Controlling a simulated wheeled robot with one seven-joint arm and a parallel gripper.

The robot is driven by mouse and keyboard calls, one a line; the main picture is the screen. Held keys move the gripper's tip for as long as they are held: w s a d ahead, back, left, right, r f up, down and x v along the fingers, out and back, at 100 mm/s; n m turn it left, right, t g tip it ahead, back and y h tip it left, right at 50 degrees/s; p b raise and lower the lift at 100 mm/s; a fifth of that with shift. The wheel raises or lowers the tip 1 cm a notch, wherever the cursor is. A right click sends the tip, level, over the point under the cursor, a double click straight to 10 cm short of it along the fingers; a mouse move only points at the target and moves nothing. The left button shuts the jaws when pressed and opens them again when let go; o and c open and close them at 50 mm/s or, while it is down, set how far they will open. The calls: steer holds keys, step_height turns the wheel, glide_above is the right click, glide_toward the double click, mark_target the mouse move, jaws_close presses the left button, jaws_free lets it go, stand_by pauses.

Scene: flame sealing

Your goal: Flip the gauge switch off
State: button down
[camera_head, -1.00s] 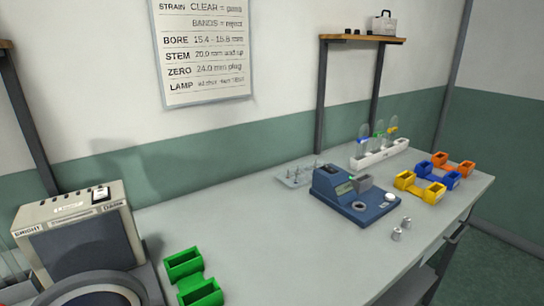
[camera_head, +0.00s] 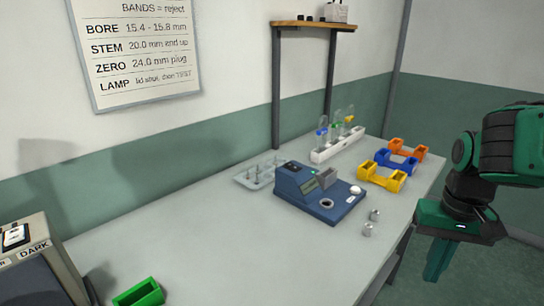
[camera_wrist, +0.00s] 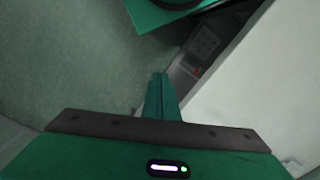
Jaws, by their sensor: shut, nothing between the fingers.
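The blue gauge (camera_head: 316,200) sits on the table, with a small display, a grey block on top and a round hole in its front. A small dark part with a greenish light (camera_head: 291,167) shows at its back left; I cannot tell whether it is the switch or how it is set. My gripper (camera_head: 437,262) points down at the right, beyond the table's right edge and well apart from the gauge. Its fingers (camera_wrist: 160,92) are together and empty in the wrist view. The gauge is not recognisable in the wrist view.
Yellow (camera_head: 383,178), blue (camera_head: 397,160) and orange (camera_head: 408,149) holders stand right of the gauge. A white rack (camera_head: 337,146) with glass tubes is behind, a pin tray (camera_head: 258,174) is left, and small metal pieces (camera_head: 368,229) are in front.

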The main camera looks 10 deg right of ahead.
steer(key=shift+d, duration=0.3)
steer(key=w+a+r+n+t, duration=0.1)
steer(key=w+r+n, duration=0.1)
steer(key=w+r, duration=0.35)
steer(key=w+a+r+n, duration=0.2)
steer(key=w, duration=0.7)
steer(key=w+a+r+n+t, duration=0.1)
steer(key=w+r+n, duration=0.1)
steer(key=w+r, duration=0.35)
steer(key=w+a+r+n, duration=0.2)
steer(key=w+a, duration=0.1)
steer(key=w, duration=0.4)
steer(key=w+a+r+n+t+y, duration=0.1)
steer(key=w+a+r+n, duration=0.1)
steer(key=w+a, duration=0.2)
steer(key=w+a+r+n+y, duration=0.1)
steer(key=w+a+n, duration=0.2)
steer(key=w, duration=0.6)
steer(key=shift+w+a+r, duration=0.35)
steer(key=shift+a+r, duration=0.05)
steer(key=shift+a, duration=0.2)
steer(key=shift+f, duration=0.15)
